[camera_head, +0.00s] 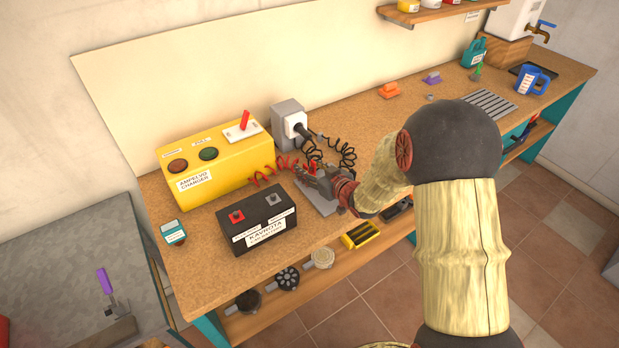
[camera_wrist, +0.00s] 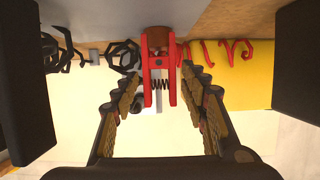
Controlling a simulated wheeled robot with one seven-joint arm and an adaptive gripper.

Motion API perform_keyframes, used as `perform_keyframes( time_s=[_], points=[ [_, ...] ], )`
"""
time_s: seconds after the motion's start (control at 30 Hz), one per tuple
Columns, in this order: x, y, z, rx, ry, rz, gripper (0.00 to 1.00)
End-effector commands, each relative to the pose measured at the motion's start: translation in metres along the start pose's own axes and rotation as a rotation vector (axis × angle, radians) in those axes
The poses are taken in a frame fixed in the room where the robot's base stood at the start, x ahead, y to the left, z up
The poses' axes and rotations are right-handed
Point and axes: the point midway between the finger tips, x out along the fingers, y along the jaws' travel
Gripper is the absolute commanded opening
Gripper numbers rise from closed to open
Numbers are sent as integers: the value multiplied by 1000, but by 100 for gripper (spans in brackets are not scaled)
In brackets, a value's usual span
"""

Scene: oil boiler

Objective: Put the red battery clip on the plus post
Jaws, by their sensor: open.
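The red battery clip (camera_wrist: 158,85) shows in the wrist view, its two red handles and dark spring lying between my fingers. My gripper (camera_wrist: 159,78) is open around it, with a finger on either side; I see gaps between the fingers and the clip. In the head view my gripper (camera_head: 325,179) is over a grey plate (camera_head: 322,203), right of the black battery (camera_head: 258,222), and largely hides the clip. The battery's top has a red post (camera_head: 237,216) at the left and a grey post (camera_head: 272,199) at the right.
The yellow charger (camera_head: 216,166) stands behind the battery, with a red coiled cable (camera_head: 268,174) running to the right. A grey socket box (camera_head: 290,122) with a plug and black coiled cables stands behind my gripper. A small teal-topped box (camera_head: 174,233) is left of the battery.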

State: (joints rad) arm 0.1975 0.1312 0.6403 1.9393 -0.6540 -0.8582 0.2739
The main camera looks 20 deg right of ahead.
Motion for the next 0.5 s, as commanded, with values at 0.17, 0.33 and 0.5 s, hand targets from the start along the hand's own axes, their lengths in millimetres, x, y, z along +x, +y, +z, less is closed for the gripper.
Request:
perform_keyframes(
  time_s=[0.17,0.33,0.5],
  points=[
    [1,0,-1,0,1,1,44],
    [1,0,-1,0,1,1,36],
    [1,0,-1,0,0,1,26]
  ],
)
